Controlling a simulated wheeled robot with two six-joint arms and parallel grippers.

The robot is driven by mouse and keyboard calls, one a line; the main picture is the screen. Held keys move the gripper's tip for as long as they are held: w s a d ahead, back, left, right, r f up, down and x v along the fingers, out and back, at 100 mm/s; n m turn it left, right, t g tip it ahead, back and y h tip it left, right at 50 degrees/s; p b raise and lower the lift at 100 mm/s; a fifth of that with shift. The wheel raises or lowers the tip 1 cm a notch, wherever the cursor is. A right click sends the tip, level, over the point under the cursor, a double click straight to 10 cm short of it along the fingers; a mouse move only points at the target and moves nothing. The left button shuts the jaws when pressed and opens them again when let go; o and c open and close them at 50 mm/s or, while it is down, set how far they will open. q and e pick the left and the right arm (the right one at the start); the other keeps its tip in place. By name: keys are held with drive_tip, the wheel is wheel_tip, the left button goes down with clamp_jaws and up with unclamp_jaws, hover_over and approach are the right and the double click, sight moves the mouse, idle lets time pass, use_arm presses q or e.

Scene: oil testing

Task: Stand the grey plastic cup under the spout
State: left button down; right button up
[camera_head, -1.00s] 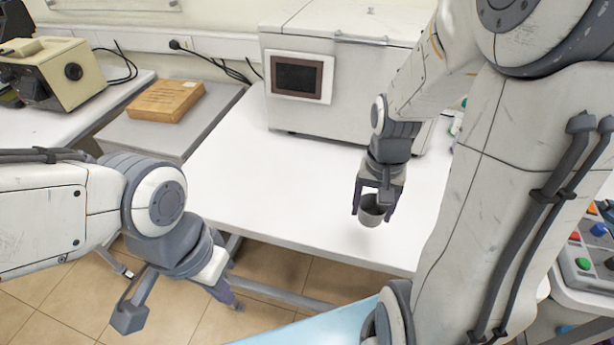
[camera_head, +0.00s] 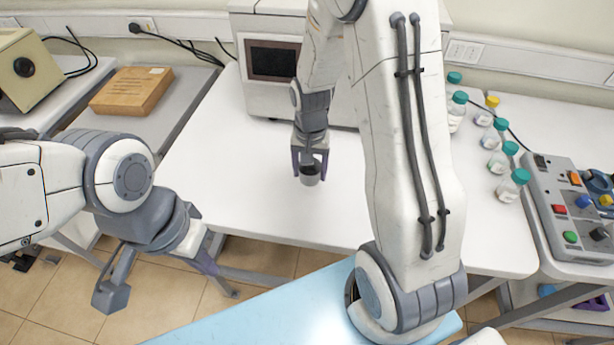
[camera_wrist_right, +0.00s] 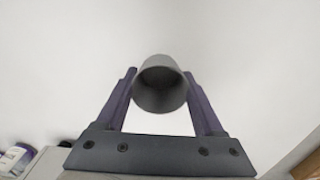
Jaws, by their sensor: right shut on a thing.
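The grey plastic cup (camera_head: 309,173) is between the fingers of my right gripper (camera_head: 310,166), over the white table in front of the white machine. In the right wrist view the cup (camera_wrist_right: 160,84) shows its round open mouth, and my right gripper (camera_wrist_right: 161,95) is shut on it with a finger on each side. I cannot tell whether the cup touches the table. My left gripper (camera_head: 158,278) hangs at the lower left, apart from the table, with its fingers spread and nothing between them. I cannot make out a spout in these frames.
The white machine with a dark screen (camera_head: 273,60) stands at the table's back. Several bottles with coloured caps (camera_head: 500,158) and a button panel (camera_head: 580,215) are at the right. A cardboard box (camera_head: 132,91) lies at the left. The white tabletop (camera_head: 230,165) is bare left of the cup.

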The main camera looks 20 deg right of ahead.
sight(308, 189)
drive_tip(key=shift+w+a+f, duration=0.15)
drive_tip(key=shift+w, duration=0.05)
drive_tip(key=shift+f+p, duration=0.4)
drive_tip(key=shift+f, duration=1.65)
drive_tip(key=shift+f, duration=0.2)
drive_tip(key=o, duration=1.3)
